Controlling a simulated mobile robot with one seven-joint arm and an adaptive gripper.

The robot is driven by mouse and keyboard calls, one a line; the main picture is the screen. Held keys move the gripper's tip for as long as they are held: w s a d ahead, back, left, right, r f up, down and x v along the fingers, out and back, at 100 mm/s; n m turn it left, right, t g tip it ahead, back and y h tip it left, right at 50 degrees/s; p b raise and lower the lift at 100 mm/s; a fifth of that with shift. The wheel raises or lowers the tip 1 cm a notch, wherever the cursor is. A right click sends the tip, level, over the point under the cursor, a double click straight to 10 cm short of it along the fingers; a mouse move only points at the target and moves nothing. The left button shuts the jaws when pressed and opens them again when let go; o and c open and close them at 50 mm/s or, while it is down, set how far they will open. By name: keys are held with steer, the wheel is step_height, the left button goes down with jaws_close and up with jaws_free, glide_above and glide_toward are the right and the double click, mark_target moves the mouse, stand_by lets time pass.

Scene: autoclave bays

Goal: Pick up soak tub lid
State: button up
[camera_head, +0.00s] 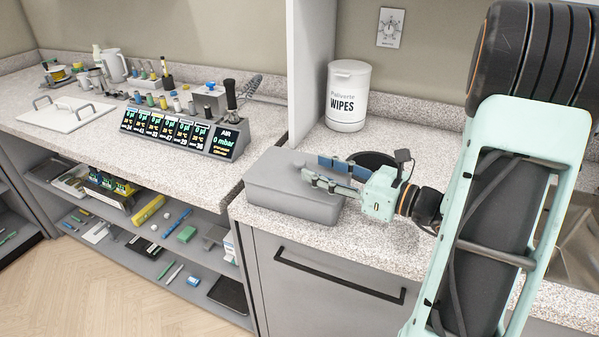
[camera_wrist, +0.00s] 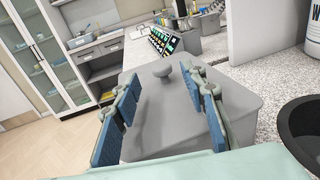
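The grey soak tub lid (camera_head: 275,172) sits on the grey soak tub (camera_head: 290,204), on the speckled counter's front left part. In the wrist view the lid (camera_wrist: 163,112) lies below and ahead of my fingers, and its round knob (camera_wrist: 162,69) stands up near the fingertips. My gripper (camera_head: 314,168) is open, with its blue-padded fingers above the lid. In the wrist view the gripper (camera_wrist: 160,82) is empty, and the knob shows in the gap between the fingers, around the tips. I cannot tell whether the knob is fully between the pads. In the head view the fingers hide the knob.
A white wipes canister (camera_head: 347,96) stands behind the tub by the wall. A dark round basin (camera_wrist: 300,125) is close on the right. A white partition (camera_head: 307,70) rises left of the canister. The left counter holds a display unit (camera_head: 180,130).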

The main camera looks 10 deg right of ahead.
mark_target(305, 163)
steer(key=shift+x, duration=3.05)
steer(key=shift+d, duration=0.1)
jaws_close()
